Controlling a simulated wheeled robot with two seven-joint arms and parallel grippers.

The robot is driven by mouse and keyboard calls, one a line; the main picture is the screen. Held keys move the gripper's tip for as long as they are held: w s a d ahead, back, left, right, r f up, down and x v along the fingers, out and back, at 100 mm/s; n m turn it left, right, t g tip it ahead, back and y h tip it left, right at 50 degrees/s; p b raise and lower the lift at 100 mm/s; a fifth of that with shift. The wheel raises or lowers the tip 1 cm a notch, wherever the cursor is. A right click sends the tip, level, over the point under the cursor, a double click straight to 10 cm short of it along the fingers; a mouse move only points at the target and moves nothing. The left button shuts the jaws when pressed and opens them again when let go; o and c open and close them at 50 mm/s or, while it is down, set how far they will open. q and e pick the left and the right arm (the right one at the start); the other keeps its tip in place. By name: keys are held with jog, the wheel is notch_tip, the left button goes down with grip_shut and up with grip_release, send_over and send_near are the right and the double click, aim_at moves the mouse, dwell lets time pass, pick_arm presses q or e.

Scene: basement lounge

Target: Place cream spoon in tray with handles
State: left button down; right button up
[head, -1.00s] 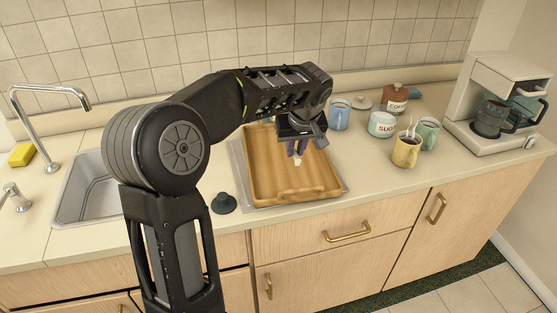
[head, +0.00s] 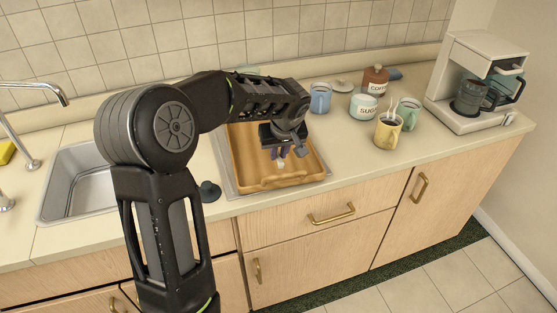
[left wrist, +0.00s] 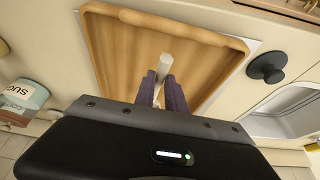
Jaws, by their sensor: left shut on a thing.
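The wooden tray with handles (head: 244,168) lies on the counter between the sink and the mugs. It also fills the upper middle of the left wrist view (left wrist: 120,50). My left gripper (head: 279,153) points down over the tray's front half. Its purple fingers (left wrist: 163,88) are shut on the pale cream spoon (left wrist: 165,62), whose light end sticks out past the fingertips. The spoon shows in the head view as a small pale tip (head: 281,162) inside the tray's outline. I cannot tell whether it touches the tray floor. My right gripper is not in view.
A dark round stopper (head: 210,191) sits left of the tray, beside the sink (head: 80,185). A yellow mug (head: 388,131), green mug (head: 409,113), blue mug (head: 320,98), sugar jar (head: 363,107) and coffee jar (head: 375,80) stand right. A coffee maker (head: 470,90) is farther right.

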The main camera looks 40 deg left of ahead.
pick_arm(q)
notch_tip(320, 180, down, 3)
jog(key=shift+f+p, duration=0.15)
jog(key=shift+p, duration=0.2)
jog(key=shift+f, duration=0.2)
jog(key=shift+f+b, duration=0.3)
jog(key=shift+b, duration=0.1)
jog(key=c, duration=1.4)
grip_release()
jog(key=shift+r, duration=0.15)
